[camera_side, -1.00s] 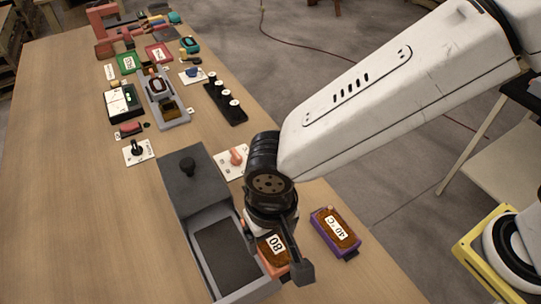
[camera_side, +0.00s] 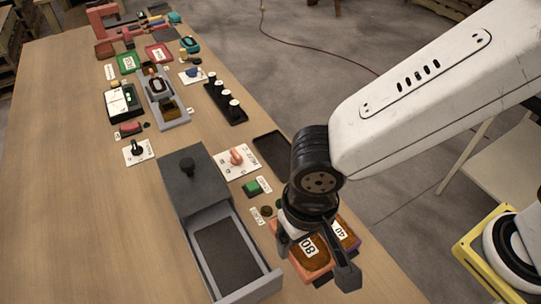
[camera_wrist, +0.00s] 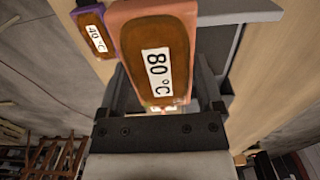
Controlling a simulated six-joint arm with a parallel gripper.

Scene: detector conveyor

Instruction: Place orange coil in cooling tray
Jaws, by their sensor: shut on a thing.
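The orange coil (camera_side: 318,264) is a block with an orange rim, an amber face and an "80 °C" label. In the wrist view the coil (camera_wrist: 150,30) sits between the fingers. My gripper (camera_side: 315,258) is shut on it, right of the open drawer's front end; its fingers also show in the wrist view (camera_wrist: 163,92). Whether the coil touches the table cannot be told. A dark shallow tray (camera_side: 272,146) lies empty at the table's right edge, behind my gripper; I see no readable label naming it the cooling tray.
A purple-rimmed "40 °C" block (camera_side: 349,237) is partly hidden just behind the held coil. A grey box (camera_side: 193,179) has its drawer (camera_side: 226,250) open and empty. A switch plate (camera_side: 238,160) and a green button (camera_side: 251,187) lie between drawer and tray.

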